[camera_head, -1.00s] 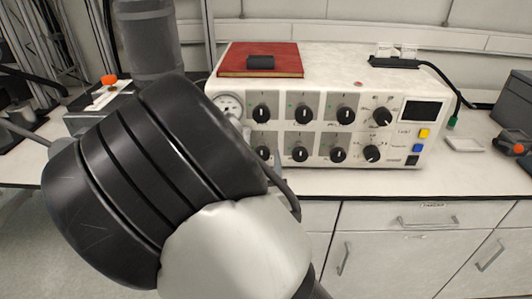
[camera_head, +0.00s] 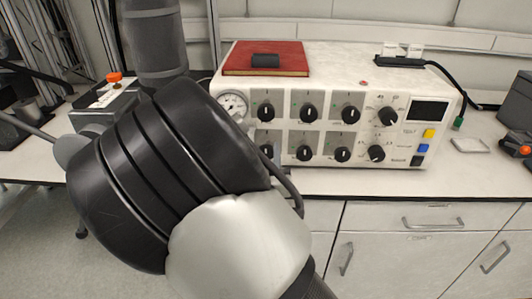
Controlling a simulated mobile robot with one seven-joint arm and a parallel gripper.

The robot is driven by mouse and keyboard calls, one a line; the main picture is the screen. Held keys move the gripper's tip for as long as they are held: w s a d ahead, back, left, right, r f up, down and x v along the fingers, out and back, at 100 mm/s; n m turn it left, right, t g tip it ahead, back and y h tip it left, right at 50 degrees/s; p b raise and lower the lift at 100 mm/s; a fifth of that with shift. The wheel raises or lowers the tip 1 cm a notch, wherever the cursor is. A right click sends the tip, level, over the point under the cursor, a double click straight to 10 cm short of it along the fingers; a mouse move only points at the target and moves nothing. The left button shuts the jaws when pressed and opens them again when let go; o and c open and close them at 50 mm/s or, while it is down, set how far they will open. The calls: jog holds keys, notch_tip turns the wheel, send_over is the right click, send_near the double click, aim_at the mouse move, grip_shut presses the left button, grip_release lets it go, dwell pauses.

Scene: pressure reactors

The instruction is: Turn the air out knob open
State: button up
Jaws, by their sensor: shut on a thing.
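The white control box (camera_head: 345,70) stands on the bench, its front panel facing me. It carries two rows of black knobs with white pointer marks. The labels are too small to read, so I cannot tell which is the air out knob. My black and silver arm fills the lower left and middle. My gripper is hidden behind it, so its contact with any knob does not show.
A red book (camera_head: 240,60) with a small black object (camera_head: 265,60) lies on the box. A pressure gauge (camera_head: 233,103) sits at the panel's left edge. A dark cable connector (camera_head: 398,62) rests at the top right. Free bench (camera_head: 400,184) runs before the box, above white cabinets.

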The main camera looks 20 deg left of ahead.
jog(key=shift+n, duration=0.3)
jog(key=n+p, duration=0.3)
jog(key=n, duration=0.3)
jog(key=shift+r, duration=0.1)
jog(key=n+p, duration=0.3)
jog(key=n, duration=0.3)
jog(key=shift+n, duration=0.4)
jog(key=n+p, duration=0.2)
jog(key=n, duration=0.3)
jog(key=shift+n+p, duration=0.75)
jog(key=shift+n, duration=1.95)
jog(key=o, duration=1.1)
jog(key=shift+c, duration=0.2)
jog(key=shift+s, duration=0.1)
